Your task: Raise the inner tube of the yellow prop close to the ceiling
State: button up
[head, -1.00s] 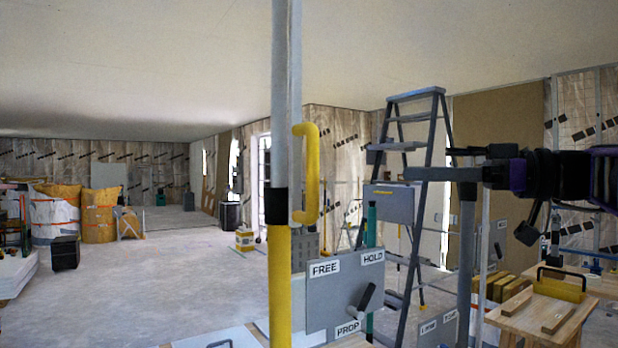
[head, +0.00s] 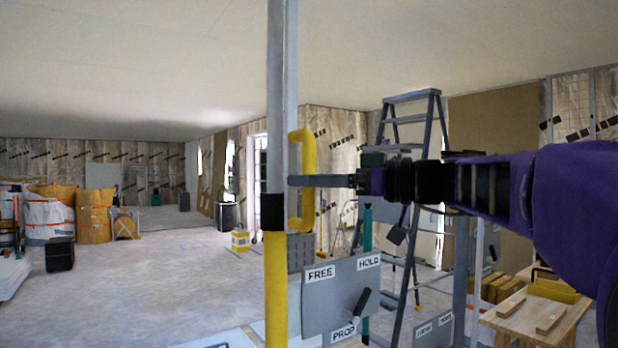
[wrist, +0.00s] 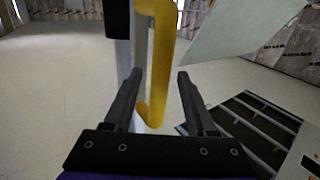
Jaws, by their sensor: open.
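The yellow prop's outer tube (head: 276,290) stands upright near the middle of the head view, with a black collar (head: 271,212) at its top. The grey inner tube (head: 276,70) rises from it past the picture's top edge. A yellow handle (head: 308,150) sits on the inner tube's right side. My gripper (head: 298,181) reaches in from the right at the handle's mid-height.
A grey panel (head: 325,300) labelled FREE, HOLD and PROP, with a black lever (head: 361,303), stands right of the prop below my arm. A grey stepladder (head: 440,130) is behind my arm. A wooden workbench (head: 500,320) is lower right. The floor at left (head: 150,280) is open.

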jog(key=shift+w+a, duration=0.1)
jog(key=shift+a, duration=0.25)
grip_shut()
dwell(1.2)
